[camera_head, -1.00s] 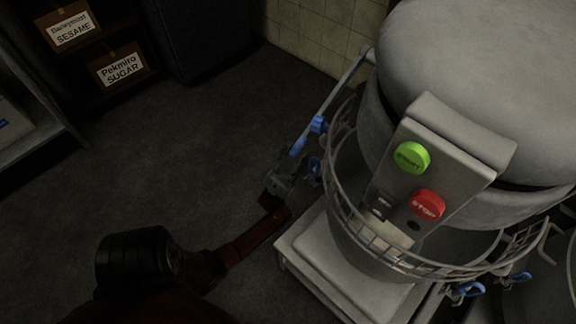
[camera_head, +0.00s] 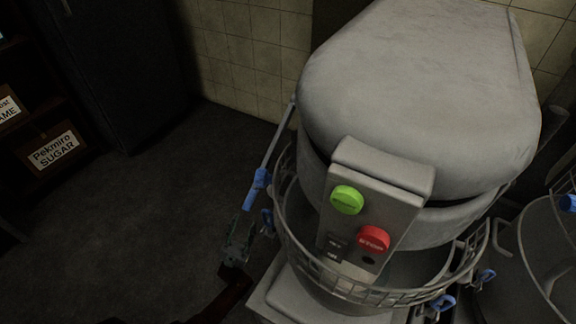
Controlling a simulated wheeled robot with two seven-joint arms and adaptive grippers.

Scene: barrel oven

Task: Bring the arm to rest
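My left arm (camera_head: 222,300) comes in dark red at the bottom. My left gripper (camera_head: 243,238) is small and dark at its end, beside the large grey mixer (camera_head: 410,95). It is just below a blue handle (camera_head: 257,188) on a grey rod at the mixer's left side. I cannot tell whether it touches the handle or whether its fingers are open. My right gripper is not in view.
The mixer has a green button (camera_head: 347,199), a red stop button (camera_head: 373,239) and a wire guard (camera_head: 350,287). A metal bowl (camera_head: 530,245) stands at right. A shelf holds a sugar box (camera_head: 52,152) at left. Open floor (camera_head: 130,225) lies between.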

